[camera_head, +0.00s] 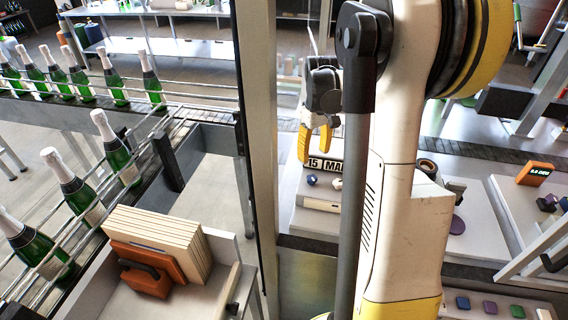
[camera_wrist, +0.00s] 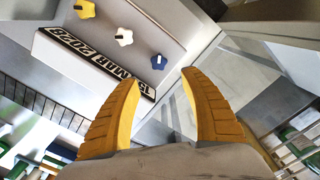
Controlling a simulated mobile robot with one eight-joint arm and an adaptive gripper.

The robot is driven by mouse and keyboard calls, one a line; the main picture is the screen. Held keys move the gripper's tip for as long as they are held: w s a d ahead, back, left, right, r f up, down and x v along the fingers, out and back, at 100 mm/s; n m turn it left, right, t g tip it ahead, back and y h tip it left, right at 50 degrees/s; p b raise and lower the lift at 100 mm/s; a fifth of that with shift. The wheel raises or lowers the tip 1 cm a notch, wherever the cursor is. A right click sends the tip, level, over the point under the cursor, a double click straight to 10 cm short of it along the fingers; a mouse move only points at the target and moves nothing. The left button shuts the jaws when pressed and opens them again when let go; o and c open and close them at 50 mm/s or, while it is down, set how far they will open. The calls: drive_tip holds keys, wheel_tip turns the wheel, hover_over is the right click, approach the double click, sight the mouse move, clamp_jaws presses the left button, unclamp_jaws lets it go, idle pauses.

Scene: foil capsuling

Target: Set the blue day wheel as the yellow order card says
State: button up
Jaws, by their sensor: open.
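In the head view, the blue wheel (camera_head: 311,180) is left of the white wheel (camera_head: 336,184). My gripper (camera_wrist: 163,82) is open and empty, its yellow fingers apart and near the strip's "15" end, touching no wheel. I cannot make out a yellow order card.
Green bottles (camera_head: 70,190) stand on a conveyor at the left. A tray holds cream boards (camera_head: 160,240) and an orange block (camera_head: 148,272). At the right are an orange readout (camera_head: 536,174) and coloured buttons (camera_head: 489,307). My arm hides part of the date panel.

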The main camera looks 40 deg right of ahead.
sight(313, 178)
drive_tip(key=f, duration=0.5)
drive_tip(key=f+b, duration=0.1)
drive_tip(key=f, duration=0.4)
drive_tip(key=shift+s+d+f+b, duration=0.1)
drive_tip(key=shift+s+f+b, duration=0.1)
drive_tip(key=shift+f+b, duration=0.15)
clamp_jaws()
